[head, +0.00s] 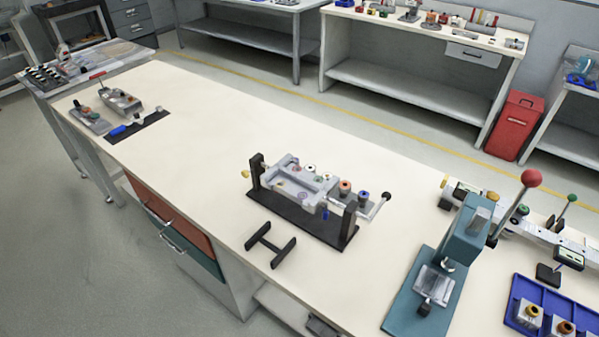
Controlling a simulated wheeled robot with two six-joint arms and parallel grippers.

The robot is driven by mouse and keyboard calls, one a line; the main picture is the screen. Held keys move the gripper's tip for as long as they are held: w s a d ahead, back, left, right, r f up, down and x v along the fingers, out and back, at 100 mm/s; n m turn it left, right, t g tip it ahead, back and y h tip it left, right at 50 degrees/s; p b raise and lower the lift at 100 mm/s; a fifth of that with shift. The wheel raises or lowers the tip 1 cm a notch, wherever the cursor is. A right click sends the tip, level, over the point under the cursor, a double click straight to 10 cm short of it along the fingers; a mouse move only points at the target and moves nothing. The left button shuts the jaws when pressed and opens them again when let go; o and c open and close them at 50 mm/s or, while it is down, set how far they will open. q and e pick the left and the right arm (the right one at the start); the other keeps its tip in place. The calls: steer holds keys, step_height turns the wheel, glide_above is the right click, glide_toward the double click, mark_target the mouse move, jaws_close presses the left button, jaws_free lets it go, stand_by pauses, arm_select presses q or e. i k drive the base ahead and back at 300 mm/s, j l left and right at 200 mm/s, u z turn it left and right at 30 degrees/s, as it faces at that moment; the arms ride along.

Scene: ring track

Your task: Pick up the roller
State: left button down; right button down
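A small blue cylinder (118,130) lies on a dark mat (152,128) at the far left end of the long cream bench. It may be the roller, but it is too small to tell for sure. A small light piece (138,122) lies beside it. Neither of my grippers is in view, and nothing is seen being held.
A grey fixture (290,187) on a black base stands mid-bench, behind a black H-shaped stand (270,243). A teal press (463,240) with a red-knobbed lever and a blue tray (520,320) are at right. Bare bench lies between mat and fixture.

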mark_target(363, 196)
steer(key=i+j+z, duration=0.4)
steer(key=j, duration=0.35)
steer(key=i+j+z, duration=0.25)
steer(key=j, duration=0.2)
